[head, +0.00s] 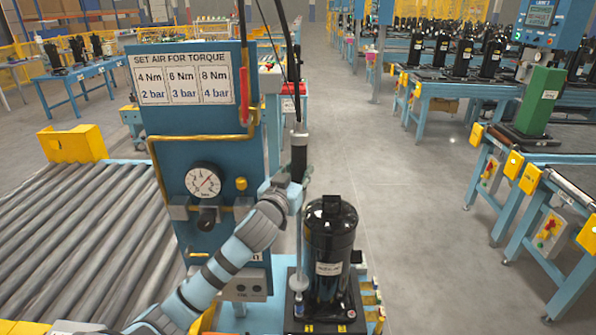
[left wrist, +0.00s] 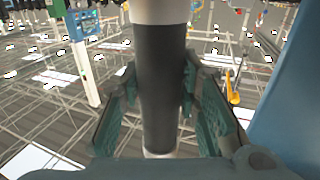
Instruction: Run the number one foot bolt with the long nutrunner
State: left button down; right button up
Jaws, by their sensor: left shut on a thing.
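The long nutrunner (head: 299,152) hangs upright, with a dark body and a thin pale shaft running down beside the compressor. My left gripper (head: 295,190) is shut on it, just left of the compressor's top. In the left wrist view, the nutrunner's dark grip (left wrist: 163,85) stands between the two green finger pads. The black compressor (head: 330,250) stands upright on a dark base at the bottom centre. The shaft's lower end comes down near the left side of its feet; whether it touches the number one foot bolt is too small to tell. My right gripper is out of view.
A blue air panel (head: 205,135) with a torque sign and a pressure gauge (head: 203,180) stands left of the compressor. A roller conveyor (head: 70,235) lies farther left. Blue benches with more compressors (head: 462,58) stand to the right, beyond open floor (head: 420,200).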

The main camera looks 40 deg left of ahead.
pick_arm(q)
jog(key=shift+f+b, duration=0.7)
jog(key=shift+f, duration=0.25)
dwell(0.6)
jog(key=shift+s+d+f+b, duration=0.1)
jog(key=shift+s+f+b, duration=0.05)
jog(key=shift+f+b, duration=0.2)
jog(key=shift+f, duration=0.45)
dwell(0.9)
jog(key=shift+r, duration=0.1)
dwell(0.6)
notch_tip(320, 180, up, 3)
jog(key=p, duration=0.2)
jog(key=shift+p, duration=0.35)
notch_tip(320, 180, up, 2)
jog(key=shift+r+p, duration=0.1)
jog(key=shift+p, duration=0.95)
